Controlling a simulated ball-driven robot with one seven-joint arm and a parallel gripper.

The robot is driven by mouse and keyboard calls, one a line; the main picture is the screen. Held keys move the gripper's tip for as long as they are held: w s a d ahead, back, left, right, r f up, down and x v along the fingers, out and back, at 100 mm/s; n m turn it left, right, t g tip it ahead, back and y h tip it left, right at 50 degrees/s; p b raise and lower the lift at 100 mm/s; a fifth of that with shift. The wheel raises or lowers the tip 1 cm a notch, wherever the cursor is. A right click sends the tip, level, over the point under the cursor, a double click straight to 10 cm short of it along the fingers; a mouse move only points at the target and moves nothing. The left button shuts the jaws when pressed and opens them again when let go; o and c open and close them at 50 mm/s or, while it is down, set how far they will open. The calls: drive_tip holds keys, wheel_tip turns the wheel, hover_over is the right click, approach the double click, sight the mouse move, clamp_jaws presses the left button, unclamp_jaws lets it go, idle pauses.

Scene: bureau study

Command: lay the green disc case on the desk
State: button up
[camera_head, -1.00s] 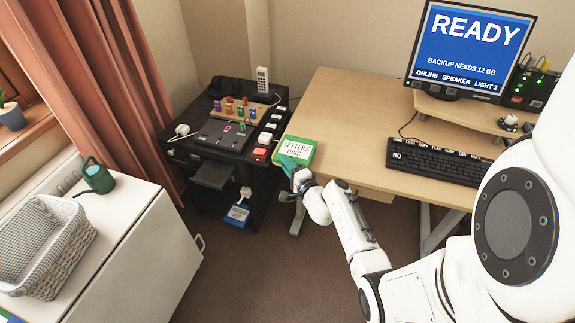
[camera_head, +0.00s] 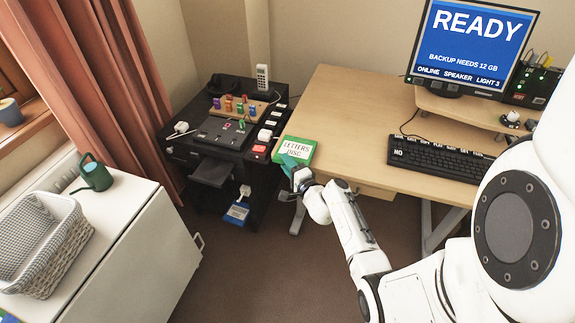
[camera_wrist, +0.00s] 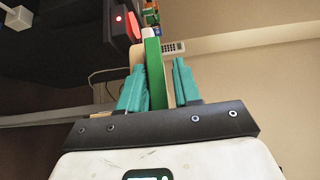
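The green disc case (camera_head: 296,151), with a white label reading "LETTERS DISC", lies at the left front corner of the light wood desk (camera_head: 345,110). It looks flat on the top; whether it fully rests there is hard to tell. My gripper (camera_head: 290,166) is at its near edge, with teal fingers. In the wrist view the case shows as a green strip (camera_wrist: 154,72) between the fingers of my gripper (camera_wrist: 160,82). The left finger is close to it or touching. A narrow gap shows beside the right finger, so the gripper looks open around the case.
A black side table (camera_head: 215,135) with a control panel and coloured pegs stands left of the desk. A keyboard (camera_head: 440,158) and a monitor (camera_head: 468,45) are on the desk's right. The desk's middle is clear. A white cabinet (camera_head: 130,245) holds a wicker basket (camera_head: 45,245).

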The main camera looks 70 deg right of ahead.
drive_tip(key=shift+s+a+f, duration=0.1)
drive_tip(key=shift+f, duration=0.35)
drive_tip(key=shift+c, duration=1.1)
drive_tip(key=o, duration=0.5)
drive_tip(key=shift+a+f, duration=0.1)
drive_tip(key=shift+a, duration=0.05)
drive_tip(key=a, duration=0.8)
drive_tip(key=shift+s+a+r, duration=0.25)
drive_tip(key=shift+s+r, duration=0.05)
drive_tip(key=shift+r, duration=0.05)
